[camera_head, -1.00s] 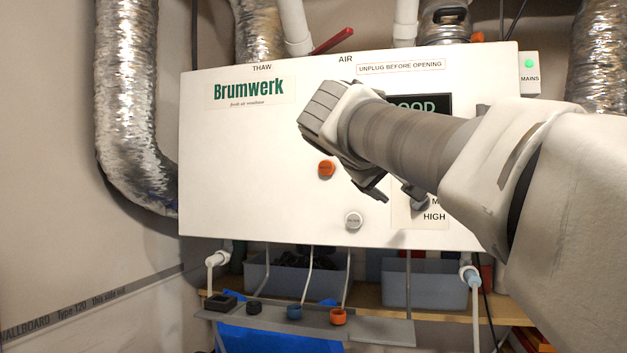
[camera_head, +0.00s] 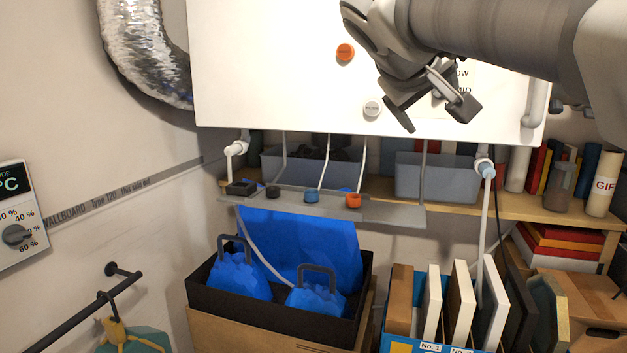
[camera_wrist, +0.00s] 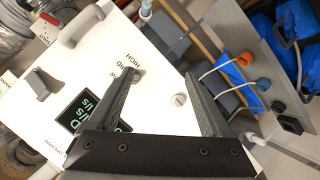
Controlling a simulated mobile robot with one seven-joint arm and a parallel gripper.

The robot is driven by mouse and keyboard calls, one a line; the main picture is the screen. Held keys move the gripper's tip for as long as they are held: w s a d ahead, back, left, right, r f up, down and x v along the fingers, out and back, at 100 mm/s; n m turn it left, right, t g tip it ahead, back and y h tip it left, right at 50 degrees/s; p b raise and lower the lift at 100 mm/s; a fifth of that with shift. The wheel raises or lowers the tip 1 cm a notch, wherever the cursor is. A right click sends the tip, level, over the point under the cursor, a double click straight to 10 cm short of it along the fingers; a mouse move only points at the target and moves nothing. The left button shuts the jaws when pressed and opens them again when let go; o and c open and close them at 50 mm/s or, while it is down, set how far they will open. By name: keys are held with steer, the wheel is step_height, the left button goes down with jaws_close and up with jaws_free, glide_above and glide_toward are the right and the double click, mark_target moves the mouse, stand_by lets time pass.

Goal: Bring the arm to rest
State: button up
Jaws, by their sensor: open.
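My gripper (camera_head: 432,108) is in front of the lower right part of the white Brumwerk unit (camera_head: 270,70) in the head view. Its two fingers stand apart with nothing between them. In the wrist view the fingers of my gripper (camera_wrist: 165,95) point at the white front panel (camera_wrist: 160,110), with a round grey button (camera_wrist: 180,100) showing between them. I cannot tell how far the fingertips are from the panel. My arm comes in from the upper right of the head view and hides part of the unit, including most of its display.
Below the unit, a grey shelf (camera_head: 390,212) holds small caps. Under it stand a black box (camera_head: 215,300) with blue bags and a row of upright panels (camera_head: 460,300). A wall control (camera_head: 15,215) and a black rail (camera_head: 75,322) are at left.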

steer(key=s+a+f+m+g+y, duration=0.1)
steer(key=s+f+y, duration=0.1)
steer(key=s+f, duration=0.5)
steer(key=s+a+f+m+g+y, duration=0.1)
steer(key=s+f+g+y, duration=0.1)
steer(key=s+f, duration=0.5)
steer(key=s+a+f+g+y, duration=0.1)
steer(key=s+f, duration=0.6)
steer(key=f, duration=0.9)
steer(key=shift+s+f+m+g+y, duration=0.25)
steer(key=shift+s+m+g+y, duration=0.25)
steer(key=shift+y, duration=0.4)
steer(key=shift+w, duration=0.1)
